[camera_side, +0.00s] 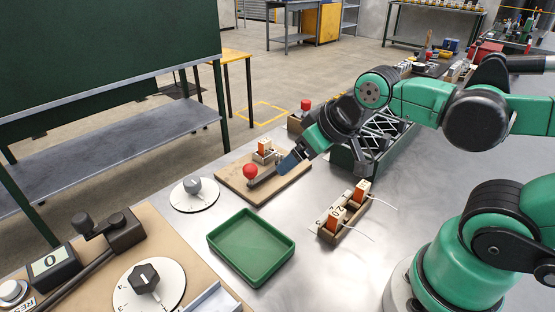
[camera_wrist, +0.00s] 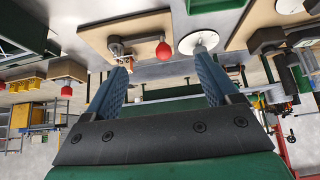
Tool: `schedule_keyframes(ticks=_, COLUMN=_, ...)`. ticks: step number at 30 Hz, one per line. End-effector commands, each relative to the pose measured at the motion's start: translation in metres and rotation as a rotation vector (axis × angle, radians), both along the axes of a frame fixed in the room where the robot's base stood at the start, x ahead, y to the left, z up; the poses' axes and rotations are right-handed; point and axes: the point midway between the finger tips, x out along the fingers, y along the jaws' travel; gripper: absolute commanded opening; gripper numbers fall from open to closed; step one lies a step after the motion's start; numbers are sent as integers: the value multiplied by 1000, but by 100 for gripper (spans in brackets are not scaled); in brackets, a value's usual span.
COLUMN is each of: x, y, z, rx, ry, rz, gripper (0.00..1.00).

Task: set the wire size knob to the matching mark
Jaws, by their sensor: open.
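A black faceted knob (camera_side: 144,277) sits on a white round dial (camera_side: 122,298) with numbers, a 3 and a 4 readable, on the tan panel at the front left. Its pointer setting is too small to tell. A second, grey round knob (camera_side: 193,186) stands on a plain-looking white disc (camera_side: 205,201) farther back; it also shows in the wrist view (camera_wrist: 208,39). My gripper (camera_side: 283,166) is open and empty, just right of a red ball handle (camera_side: 250,171) on a wooden board. In the wrist view its blue fingers (camera_wrist: 161,64) are spread apart.
Bare metal table lies around the tray.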

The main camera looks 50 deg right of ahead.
Motion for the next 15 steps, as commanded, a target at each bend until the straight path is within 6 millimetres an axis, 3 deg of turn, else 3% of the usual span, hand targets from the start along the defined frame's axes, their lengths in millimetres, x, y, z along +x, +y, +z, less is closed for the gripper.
schedule_keyframes(ticks=5, x=24, y=7, z=12, rx=-17, ry=37, rz=81, gripper=81)
schedule_keyframes(ticks=10, x=69, y=20, z=20, rx=-45, ry=97, rz=235, gripper=81)
schedule_keyframes(ticks=15, x=118, y=36, z=9, rx=-67, ry=147, rz=405, gripper=81)
